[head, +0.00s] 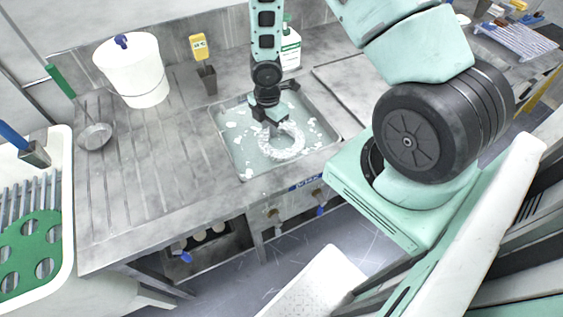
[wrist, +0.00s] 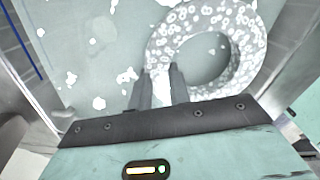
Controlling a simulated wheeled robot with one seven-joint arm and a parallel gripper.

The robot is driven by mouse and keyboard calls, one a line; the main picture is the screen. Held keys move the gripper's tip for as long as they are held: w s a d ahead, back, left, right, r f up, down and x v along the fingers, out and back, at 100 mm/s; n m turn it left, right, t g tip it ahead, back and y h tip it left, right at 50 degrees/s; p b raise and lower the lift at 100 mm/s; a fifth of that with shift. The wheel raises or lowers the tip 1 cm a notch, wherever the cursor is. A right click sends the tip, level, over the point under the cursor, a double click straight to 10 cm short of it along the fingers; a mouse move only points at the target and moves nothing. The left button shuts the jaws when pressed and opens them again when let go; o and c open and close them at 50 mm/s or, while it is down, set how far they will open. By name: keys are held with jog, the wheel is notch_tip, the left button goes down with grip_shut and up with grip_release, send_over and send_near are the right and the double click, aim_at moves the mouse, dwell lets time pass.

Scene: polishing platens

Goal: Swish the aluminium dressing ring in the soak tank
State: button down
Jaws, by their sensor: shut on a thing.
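The aluminium dressing ring (head: 283,141) is a pale ring with a foamy, spotted surface, in the soak tank (head: 241,172). The tank is a square sunken basin of greenish liquid with white foam patches. My gripper (head: 271,125) reaches down into the tank from above and is shut on the ring's rim. In the wrist view the two dark fingers (wrist: 160,86) close on the near left part of the ring (wrist: 172,42). The ring lies about flat there; how deep it sits in the liquid I cannot tell.
A white bottle (head: 290,50) is at the back. A white tray with a green holed plate (head: 32,250) is at far left.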

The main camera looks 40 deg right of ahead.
jog(key=shift+r+p, duration=2.85)
jog(key=shift+r, duration=0.45)
jog(key=shift+f, duration=0.1)
